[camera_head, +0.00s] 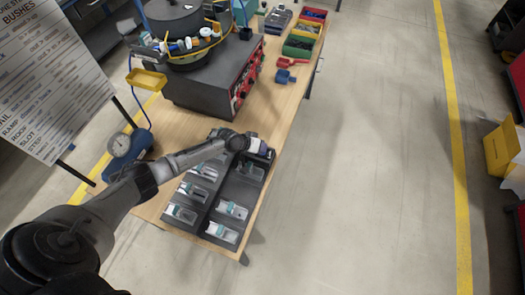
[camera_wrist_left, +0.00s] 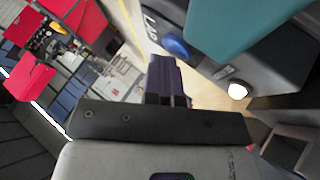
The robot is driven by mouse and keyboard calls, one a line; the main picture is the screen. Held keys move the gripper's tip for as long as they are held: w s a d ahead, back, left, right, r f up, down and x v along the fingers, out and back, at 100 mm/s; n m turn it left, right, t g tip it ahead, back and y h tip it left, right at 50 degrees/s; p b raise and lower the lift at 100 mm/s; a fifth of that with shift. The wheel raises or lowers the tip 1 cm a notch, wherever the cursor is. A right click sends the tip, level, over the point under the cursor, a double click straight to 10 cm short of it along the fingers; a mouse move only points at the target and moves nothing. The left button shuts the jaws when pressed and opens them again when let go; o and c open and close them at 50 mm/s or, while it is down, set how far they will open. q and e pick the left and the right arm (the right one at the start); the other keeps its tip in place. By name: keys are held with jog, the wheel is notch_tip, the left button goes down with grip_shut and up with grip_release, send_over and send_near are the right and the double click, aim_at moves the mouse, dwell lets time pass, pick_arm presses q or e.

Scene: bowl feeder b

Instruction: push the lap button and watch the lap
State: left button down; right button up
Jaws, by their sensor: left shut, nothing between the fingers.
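In the left wrist view, a dark box carries a round blue button (camera_wrist_left: 178,47) beside white lettering that seems to read LAP. A teal block (camera_wrist_left: 245,35) covers part of the box. My left gripper (camera_wrist_left: 167,78) is shut and empty. Its fingertips are close below the blue button in this picture; I see no clear contact. In the head view my left gripper (camera_head: 264,149) is over the far right end of the dark trays and hides what is under it. My right gripper is not in view.
The bowl feeder (camera_head: 172,15) stands on a dark control box (camera_head: 205,85) farther up the bench. Dark trays (camera_head: 212,198) hold several clear bins. Red and blue parts (camera_head: 286,76) and coloured bins (camera_head: 299,46) lie beyond.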

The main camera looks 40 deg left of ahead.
pick_arm(q)
jog(key=shift+s+r+p, duration=0.1)
jog(key=shift+r+p, duration=0.65)
jog(key=shift+r+p, duration=0.7)
jog(key=shift+r, duration=0.1)
notch_tip(320, 180, up, 4)
jog(key=p, duration=0.3)
jog(key=shift+f, duration=0.25)
